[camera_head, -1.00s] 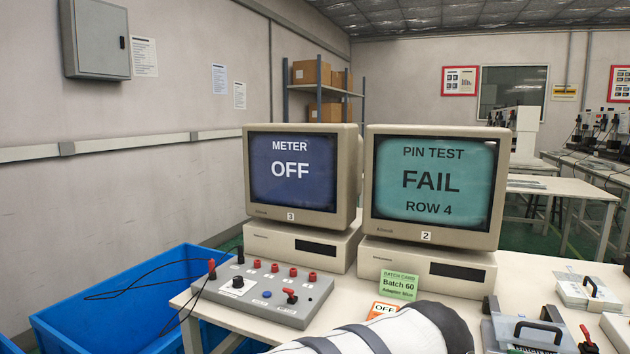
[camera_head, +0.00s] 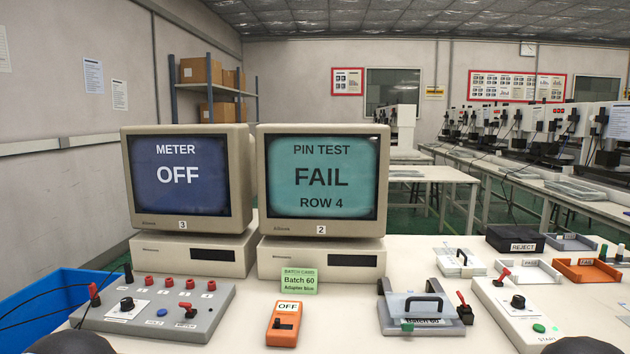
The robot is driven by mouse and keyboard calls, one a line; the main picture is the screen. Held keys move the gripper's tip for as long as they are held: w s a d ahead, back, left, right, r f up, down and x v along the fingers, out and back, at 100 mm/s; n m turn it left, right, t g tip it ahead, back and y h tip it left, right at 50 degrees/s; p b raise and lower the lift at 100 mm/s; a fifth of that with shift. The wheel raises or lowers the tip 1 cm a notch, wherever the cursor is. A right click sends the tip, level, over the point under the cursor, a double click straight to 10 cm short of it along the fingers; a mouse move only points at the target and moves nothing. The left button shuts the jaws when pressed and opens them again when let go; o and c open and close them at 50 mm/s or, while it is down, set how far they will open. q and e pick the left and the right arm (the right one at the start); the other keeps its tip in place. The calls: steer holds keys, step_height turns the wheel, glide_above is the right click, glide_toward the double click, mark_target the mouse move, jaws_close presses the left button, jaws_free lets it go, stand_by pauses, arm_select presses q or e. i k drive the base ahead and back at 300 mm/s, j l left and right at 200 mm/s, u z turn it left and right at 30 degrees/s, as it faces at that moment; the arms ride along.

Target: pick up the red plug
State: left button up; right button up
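A red plug (camera_head: 94,294) with a dark lead stands at the left edge of the grey meter panel (camera_head: 150,325). Its lead runs left toward the blue bin. A black plug or post (camera_head: 128,273) stands behind the panel's left end. The panel bears a row of red sockets (camera_head: 168,282), a black knob (camera_head: 127,304), a blue button (camera_head: 162,312) and a red-tipped lever (camera_head: 187,309). Dark rounded parts of mine show at the bottom left and bottom right edges. No gripper fingers show.
A blue bin (camera_head: 40,290) is at the left. Two monitors (camera_head: 190,175) stand behind the panel. A grey fixture (camera_head: 420,312) and a START box (camera_head: 515,315) stand farther right. White table shows between them.

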mark_target(93, 289)
steer(key=u, duration=1.3)
